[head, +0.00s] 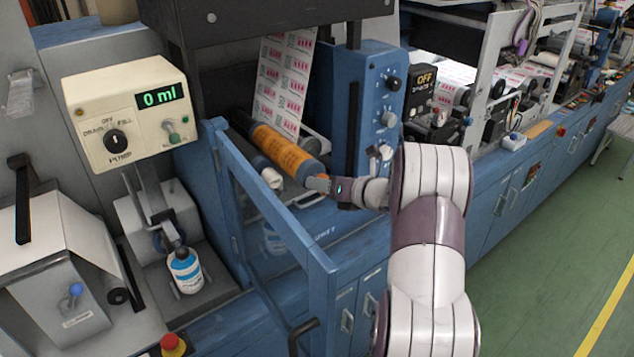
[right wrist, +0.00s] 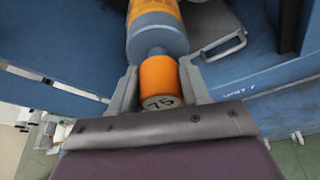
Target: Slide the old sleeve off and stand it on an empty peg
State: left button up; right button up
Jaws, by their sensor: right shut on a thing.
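An orange sleeve-like roll (head: 285,150) with dark lettering and a grey-blue end lies on a roller in the blue machine, below the printed web. In the right wrist view its orange and grey body (right wrist: 157,30) points toward me. A narrower grey neck leads from it to a short orange end piece (right wrist: 158,75) marked 75. My right gripper (head: 318,184) is at the near end of the roll. In the right wrist view its two fingers (right wrist: 160,92) are shut on the sides of the orange end piece. I cannot make out an empty peg. My left gripper is out of view.
A blue-framed guard door (head: 312,258) stands close, left of my right gripper. A pump control box (head: 130,112) reading 0 ml and a bottle (head: 186,270) are at the left. A blue panel with knobs (head: 378,105) is behind my gripper. Open green floor (head: 560,230) lies right.

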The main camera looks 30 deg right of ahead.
jog(key=shift+s, duration=0.7)
jog(key=o, duration=1.7)
jog(key=shift+c, duration=0.2)
jog(key=v, duration=0.9)
